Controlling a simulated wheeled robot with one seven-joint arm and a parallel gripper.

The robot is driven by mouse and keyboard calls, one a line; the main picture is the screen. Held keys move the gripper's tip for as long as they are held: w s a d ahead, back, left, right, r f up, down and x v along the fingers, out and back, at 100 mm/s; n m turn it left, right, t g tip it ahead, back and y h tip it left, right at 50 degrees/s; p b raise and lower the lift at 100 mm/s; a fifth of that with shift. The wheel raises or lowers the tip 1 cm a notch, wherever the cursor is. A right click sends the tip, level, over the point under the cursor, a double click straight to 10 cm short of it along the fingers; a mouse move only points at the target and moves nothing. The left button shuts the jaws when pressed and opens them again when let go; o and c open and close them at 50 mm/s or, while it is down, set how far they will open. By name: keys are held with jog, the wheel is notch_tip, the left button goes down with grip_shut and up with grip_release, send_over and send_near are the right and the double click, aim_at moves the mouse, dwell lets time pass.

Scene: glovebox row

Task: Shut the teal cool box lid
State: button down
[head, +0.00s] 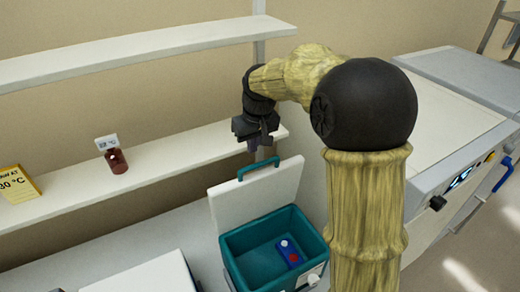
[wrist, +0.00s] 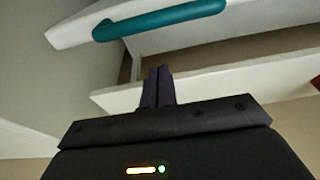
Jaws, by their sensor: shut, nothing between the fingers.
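The teal cool box (head: 238,262) stands open on the white counter. Its white lid (head: 265,195) is raised and leans back, with a teal handle (head: 257,168) on its top edge. A blue item with a red and white part (head: 289,252) lies inside the box. My gripper (head: 253,146) is just above the lid's top edge, shut and empty. In the wrist view the fingertips (wrist: 158,72) are together, apart from the teal handle (wrist: 160,20) as seen there. The exact gap to the lid is hard to tell.
Two white shelves run along the wall; the lower one (head: 190,148) is close to my gripper. It holds a small red-brown jar (head: 116,161) and a yellow sign (head: 18,184). A white box top (head: 145,275) is left of the cool box. A grey-white cabinet (head: 455,125) stands right.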

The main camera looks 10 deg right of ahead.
jog(key=s, duration=0.1)
jog(key=s+d+p, duration=0.1)
jog(key=s+p, duration=0.1)
jog(key=shift+s+d+f, duration=0.15)
jog(key=shift+s+d, duration=0.1)
jog(key=shift+f, duration=0.15)
jog(key=shift+d+f+b, duration=0.15)
jog(key=shift+d+b, duration=0.05)
jog(key=shift+b, duration=0.25)
